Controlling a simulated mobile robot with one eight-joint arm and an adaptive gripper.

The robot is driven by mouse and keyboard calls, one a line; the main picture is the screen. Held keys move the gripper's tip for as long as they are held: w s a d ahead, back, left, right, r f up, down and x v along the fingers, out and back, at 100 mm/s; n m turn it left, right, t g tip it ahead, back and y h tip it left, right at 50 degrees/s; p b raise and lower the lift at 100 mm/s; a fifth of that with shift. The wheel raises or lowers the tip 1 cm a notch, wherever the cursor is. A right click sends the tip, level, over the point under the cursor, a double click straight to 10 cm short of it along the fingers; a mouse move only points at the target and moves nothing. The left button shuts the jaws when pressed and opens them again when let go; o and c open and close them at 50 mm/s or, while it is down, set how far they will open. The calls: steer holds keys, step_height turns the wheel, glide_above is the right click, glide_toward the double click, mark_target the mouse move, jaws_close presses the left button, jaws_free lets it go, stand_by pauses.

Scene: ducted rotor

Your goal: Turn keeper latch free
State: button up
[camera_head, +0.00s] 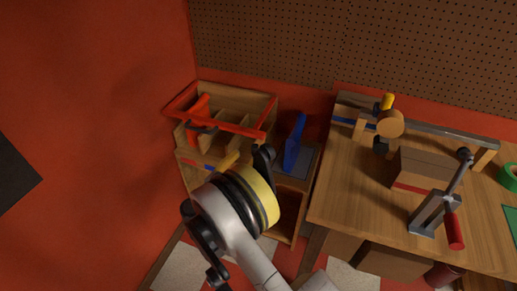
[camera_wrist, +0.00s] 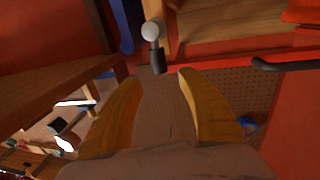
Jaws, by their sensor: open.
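In the wrist view a small fitting with a pale round head (camera_wrist: 153,30) and a short dark tab sits against a wooden edge; it looks like the keeper latch. My gripper (camera_wrist: 160,76) is open, with its two yellow fingers spread and nothing between them. The dark tab points down into the gap between the fingertips, and I cannot tell whether they touch it. In the head view my gripper (camera_head: 228,162) is at the front of a wooden cabinet (camera_head: 240,103) with a red frame (camera_head: 222,127). My wrist hides the latch there.
A blue upright piece (camera_head: 295,143) stands right of the wooden cabinet. A workbench (camera_head: 345,198) on the right carries a toggle clamp with a red handle (camera_head: 453,232), a brown box (camera_head: 430,168) and a long bar (camera_head: 440,131). A red wall (camera_head: 100,100) closes the left side.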

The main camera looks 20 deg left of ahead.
mark_target(253, 149)
steer(key=b+x, duration=0.2)
steer(key=x, duration=0.5)
steer(key=shift+w, duration=0.1)
jaws_close()
